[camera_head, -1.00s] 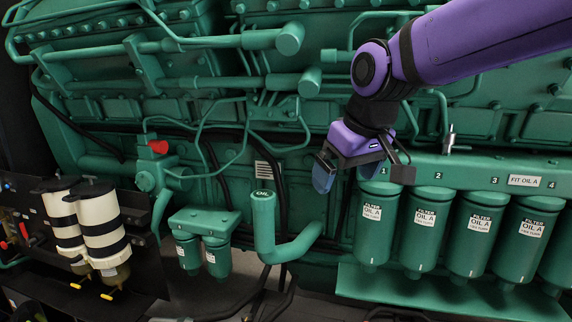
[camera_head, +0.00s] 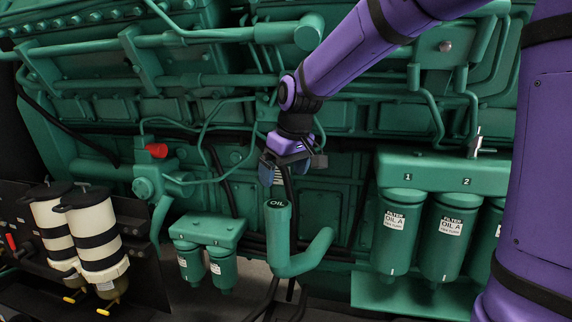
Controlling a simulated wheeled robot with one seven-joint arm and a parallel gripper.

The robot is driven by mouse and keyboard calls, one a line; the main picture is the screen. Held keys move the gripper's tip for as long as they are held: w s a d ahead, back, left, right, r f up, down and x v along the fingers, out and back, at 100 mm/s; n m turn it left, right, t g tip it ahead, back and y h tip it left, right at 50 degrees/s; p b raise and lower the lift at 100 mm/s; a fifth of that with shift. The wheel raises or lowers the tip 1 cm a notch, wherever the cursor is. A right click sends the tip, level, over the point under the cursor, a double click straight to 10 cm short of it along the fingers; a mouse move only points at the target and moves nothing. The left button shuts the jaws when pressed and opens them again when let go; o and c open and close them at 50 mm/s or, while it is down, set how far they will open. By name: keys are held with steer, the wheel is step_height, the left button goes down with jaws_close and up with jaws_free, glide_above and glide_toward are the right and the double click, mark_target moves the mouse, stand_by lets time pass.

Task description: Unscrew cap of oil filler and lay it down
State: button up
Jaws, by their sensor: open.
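The oil filler (camera_head: 282,245) is a green upright pipe with a bend to the right, standing in the middle of the view. The cap appears apart from the fingers.
Oil filters (camera_head: 395,232) hang under a green header at the right. Two small green filters (camera_head: 207,262) are left of the filler. A red knob (camera_head: 156,151) and striped white canisters (camera_head: 98,235) stand further left. Pipes and the engine wall lie close behind.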

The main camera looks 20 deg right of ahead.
mark_target(278, 203)
steer(key=x, duration=0.9)
steer(key=shift+c, duration=0.5)
steer(key=c, duration=0.9)
steer(key=shift+r+n+g+y, duration=0.15)
steer(key=shift+n+y, duration=0.15)
steer(key=shift+n, duration=0.85)
steer(key=shift+r+n+g+y, duration=0.15)
steer(key=shift+n+y, duration=0.15)
steer(key=shift+n, duration=0.85)
steer(key=shift+c, duration=0.2)
steer(key=shift+d+n+g, duration=0.1)
steer(key=shift+n+g, duration=0.2)
steer(key=shift+n, duration=0.9)
steer(key=shift+w+n+y, duration=0.1)
steer(key=shift+n+y, duration=0.3)
steer(key=shift+n, duration=0.7)
steer(key=n, duration=0.2)
steer(key=n+g, duration=0.1)
steer(key=n, duration=0.1)
steer(key=shift+n+g, duration=0.3)
